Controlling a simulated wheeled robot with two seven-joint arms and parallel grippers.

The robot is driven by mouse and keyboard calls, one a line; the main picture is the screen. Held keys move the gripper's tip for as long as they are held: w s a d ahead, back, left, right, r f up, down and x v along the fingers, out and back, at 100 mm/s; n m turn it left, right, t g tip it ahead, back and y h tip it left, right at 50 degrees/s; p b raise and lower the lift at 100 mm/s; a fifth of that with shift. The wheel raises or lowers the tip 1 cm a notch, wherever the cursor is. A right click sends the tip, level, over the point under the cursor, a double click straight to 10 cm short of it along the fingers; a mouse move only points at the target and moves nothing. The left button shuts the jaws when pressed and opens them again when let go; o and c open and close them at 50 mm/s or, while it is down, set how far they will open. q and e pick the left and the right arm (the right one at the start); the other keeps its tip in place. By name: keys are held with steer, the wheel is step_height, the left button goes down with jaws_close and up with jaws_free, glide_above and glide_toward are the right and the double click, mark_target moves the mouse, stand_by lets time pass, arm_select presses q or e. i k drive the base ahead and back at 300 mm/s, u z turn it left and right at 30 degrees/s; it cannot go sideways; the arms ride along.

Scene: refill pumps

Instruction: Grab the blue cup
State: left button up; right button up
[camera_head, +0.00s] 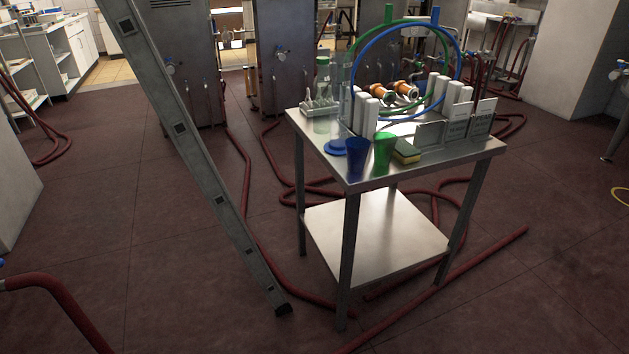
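The blue cup (357,158) stands upright on the near left corner of a steel table (450,153). A green cup (384,153) stands close to its right. A flat round blue piece (335,146) lies just left of the blue cup at the table's edge. Neither of my grippers shows in the head view, and nothing holds the blue cup.
A yellow-green sponge (406,151), several white blocks, hoops of blue and green tube, and small signs (470,124) crowd the table. A leaning metal ladder (200,165) stands left of the table. Red hoses (480,256) lie on the floor around it.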

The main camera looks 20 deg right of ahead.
mark_target(356, 156)
steer(key=z, duration=1.55)
steer(key=k, duration=0.2)
steer(key=u, duration=2.6)
steer(key=i, duration=1.6)
steer(key=z, duration=1.55)
steer(key=i, duration=0.7)
steer(key=z, duration=0.75)
